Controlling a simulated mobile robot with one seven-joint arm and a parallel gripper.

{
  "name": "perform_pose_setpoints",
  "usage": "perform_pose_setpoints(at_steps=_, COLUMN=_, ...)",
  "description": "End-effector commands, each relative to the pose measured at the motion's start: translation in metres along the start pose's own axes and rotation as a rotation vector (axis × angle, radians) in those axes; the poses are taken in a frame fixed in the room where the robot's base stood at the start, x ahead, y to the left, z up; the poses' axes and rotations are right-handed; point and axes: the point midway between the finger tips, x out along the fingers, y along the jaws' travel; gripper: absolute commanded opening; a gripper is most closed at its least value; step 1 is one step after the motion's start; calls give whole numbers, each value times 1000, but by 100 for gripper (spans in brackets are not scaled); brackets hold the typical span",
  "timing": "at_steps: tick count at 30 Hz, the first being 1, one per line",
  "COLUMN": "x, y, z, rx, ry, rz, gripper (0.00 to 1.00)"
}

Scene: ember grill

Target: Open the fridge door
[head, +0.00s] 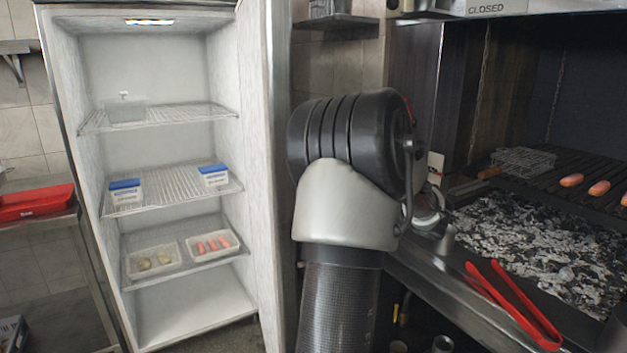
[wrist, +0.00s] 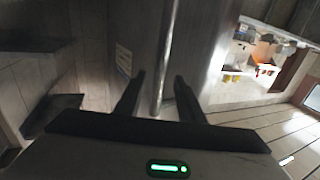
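The fridge (head: 190,310) stands open at the left of the head view, its lit inside in full sight. Its door (head: 280,150) is swung out at the right side of the opening, seen nearly edge-on. In the wrist view, the door's outer face (wrist: 205,50) is grey metal with a long bar handle (wrist: 168,50). My gripper (wrist: 160,88) has its two dark fingers apart, one on each side of the bar. Gaps show between fingers and bar; I cannot tell whether either touches it. In the head view, my arm hides the gripper and handle.
Wire shelves in the fridge hold a clear container (head: 125,110), blue-lidded boxes (head: 125,192) and trays of food (head: 212,246). A grill with coals (head: 520,240) and red tongs (head: 515,305) is close at the right of my arm. A red tray (head: 36,201) lies at the left.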

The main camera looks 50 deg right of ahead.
Motion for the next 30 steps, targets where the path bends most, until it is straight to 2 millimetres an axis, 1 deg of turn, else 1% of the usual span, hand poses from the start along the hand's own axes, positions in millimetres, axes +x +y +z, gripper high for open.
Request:
perform_pose_setpoints(at_steps=1, x=-14, y=2, z=-2, rx=0, ry=0, rz=6, gripper=36)
perform_pose_setpoints(at_steps=9, x=-81, y=1, z=-1, rx=0, ry=0, rz=6, gripper=36)
perform_pose_setpoints(at_steps=12, x=-101, y=1, z=-1, rx=0, ry=0, rz=4, gripper=36)
perform_pose_setpoints(at_steps=15, x=-117, y=1, z=0, rx=0, ry=0, rz=2, gripper=36)
perform_pose_setpoints(at_steps=18, x=-127, y=1, z=0, rx=-1, ry=0, rz=2, gripper=36)
perform_pose_setpoints(at_steps=21, x=-132, y=0, z=0, rx=0, ry=0, rz=0, gripper=36)
perform_pose_setpoints(at_steps=30, x=-134, y=0, z=0, rx=-1, ry=0, rz=-1, gripper=36)
